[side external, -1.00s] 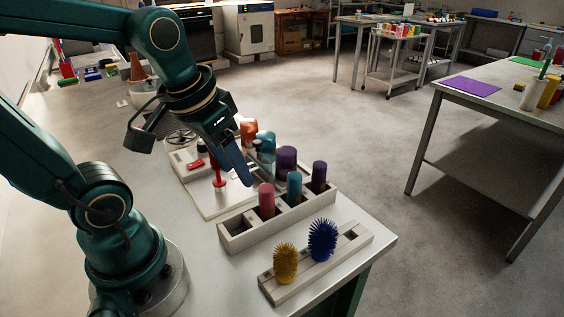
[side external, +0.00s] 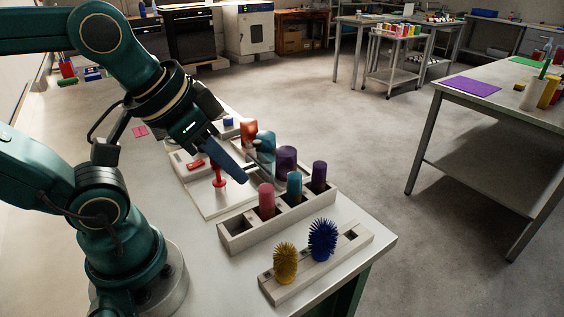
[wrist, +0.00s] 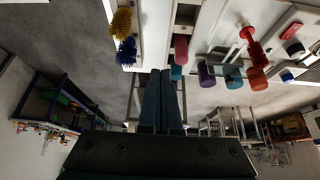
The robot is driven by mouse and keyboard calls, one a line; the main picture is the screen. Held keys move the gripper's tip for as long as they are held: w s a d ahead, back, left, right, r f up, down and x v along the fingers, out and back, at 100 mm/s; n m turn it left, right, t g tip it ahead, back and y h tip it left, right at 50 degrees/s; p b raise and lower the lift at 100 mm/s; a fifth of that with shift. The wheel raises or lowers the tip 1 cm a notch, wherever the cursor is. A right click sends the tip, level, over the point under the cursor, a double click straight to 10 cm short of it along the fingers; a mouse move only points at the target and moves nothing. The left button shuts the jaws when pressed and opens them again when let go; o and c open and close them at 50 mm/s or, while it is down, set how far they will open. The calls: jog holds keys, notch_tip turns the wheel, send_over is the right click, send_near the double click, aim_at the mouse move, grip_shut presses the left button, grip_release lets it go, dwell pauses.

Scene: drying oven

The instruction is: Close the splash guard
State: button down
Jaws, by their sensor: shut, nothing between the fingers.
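My gripper (side external: 243,180) is shut and empty, its blue fingers pressed together. In the side view it hangs over the bench, above or in front of a red post-like handle (side external: 218,172) on a white board (side external: 208,206). In the wrist view the shut fingers (wrist: 161,73) point toward the row of coloured cylinders, and the red piece (wrist: 249,38) lies to their right. I cannot pick out the splash guard with certainty in either view. I see no contact between the fingers and any object.
A grey slotted holder (side external: 240,240) carries pink, blue and purple cylinders just in front of the gripper. A second holder (side external: 335,262) carries yellow and blue spiky brushes near the bench corner. Orange and teal pieces (side external: 263,142) stand behind the fingers. The bench front left is clear.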

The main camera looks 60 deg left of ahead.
jog(key=w+a+r+n, duration=0.1)
jog(key=w+a+r, duration=0.2)
jog(key=w+r, duration=0.35)
jog(key=w+a+n+g+y, duration=0.1)
jog(key=w+a+n+y, duration=0.15)
jog(key=w+a, duration=0.85)
jog(key=a+f+n, duration=0.1)
jog(key=a+f, duration=0.2)
jog(key=f, duration=0.4)
jog(key=s+a+f+n+g, duration=0.1)
jog(key=a+f, duration=0.2)
jog(key=f, duration=0.4)
jog(key=shift+s+f+h, duration=0.15)
jog(key=shift+s+h, duration=0.05)
jog(key=shift+h, duration=0.15)
